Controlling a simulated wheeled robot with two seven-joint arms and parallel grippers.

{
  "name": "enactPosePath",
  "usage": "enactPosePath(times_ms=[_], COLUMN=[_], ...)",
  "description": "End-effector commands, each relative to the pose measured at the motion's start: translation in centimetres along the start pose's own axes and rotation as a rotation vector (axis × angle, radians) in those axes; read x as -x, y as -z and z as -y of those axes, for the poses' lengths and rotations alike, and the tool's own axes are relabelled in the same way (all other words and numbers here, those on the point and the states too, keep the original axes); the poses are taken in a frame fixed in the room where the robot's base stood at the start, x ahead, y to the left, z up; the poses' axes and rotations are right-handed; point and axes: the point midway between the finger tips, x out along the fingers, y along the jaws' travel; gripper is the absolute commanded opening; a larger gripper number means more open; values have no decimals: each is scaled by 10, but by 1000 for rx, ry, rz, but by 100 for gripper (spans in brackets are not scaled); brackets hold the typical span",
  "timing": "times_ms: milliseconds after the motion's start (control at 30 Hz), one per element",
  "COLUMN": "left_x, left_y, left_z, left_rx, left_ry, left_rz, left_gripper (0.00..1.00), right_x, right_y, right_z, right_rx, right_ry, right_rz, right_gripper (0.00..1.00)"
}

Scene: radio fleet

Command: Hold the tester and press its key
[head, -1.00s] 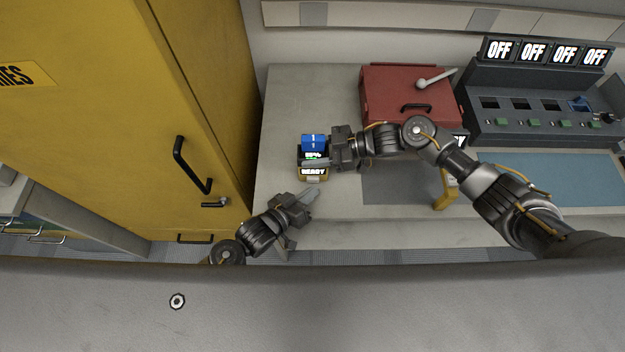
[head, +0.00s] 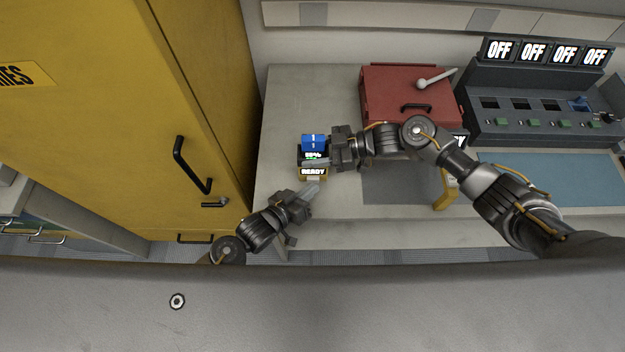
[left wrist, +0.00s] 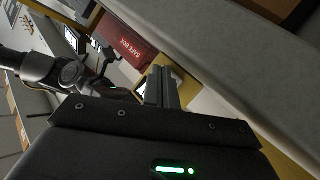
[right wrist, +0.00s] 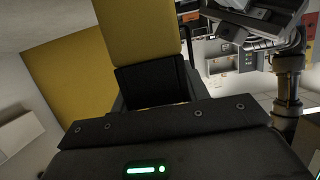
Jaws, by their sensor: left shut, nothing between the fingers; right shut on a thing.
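The tester (head: 313,172) is a small black and yellow device on the grey counter, with a display reading READY and a blue block marked 1 (head: 313,142) at its top. My right gripper (head: 325,162) comes from the right and is shut on the tester; its fingers partly cover the display. In the right wrist view a yellow and black body fills the space ahead of the fingers. My left gripper (head: 312,190) is shut and empty, its fingertips just below the READY label. The key is hard to make out there, and I cannot tell whether the fingertips touch it.
A red safe box (head: 400,90) stands behind my right arm. A console with several OFF displays (head: 545,85) is at the right. A tall yellow cabinet (head: 190,100) borders the counter on the left. The counter (head: 285,110) is bare behind the tester.

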Motion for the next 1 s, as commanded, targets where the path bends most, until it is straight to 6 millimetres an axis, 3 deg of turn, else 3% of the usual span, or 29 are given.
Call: enactPosePath(times_ms=[1000], left_x=[-6], left_y=[5], left_z=[5], left_rx=[0], left_ry=[1], left_rz=[0], left_gripper=[0], right_x=[0], right_y=[0], right_z=[0], right_rx=[0], right_ry=[0], right_rz=[0], right_gripper=[18])
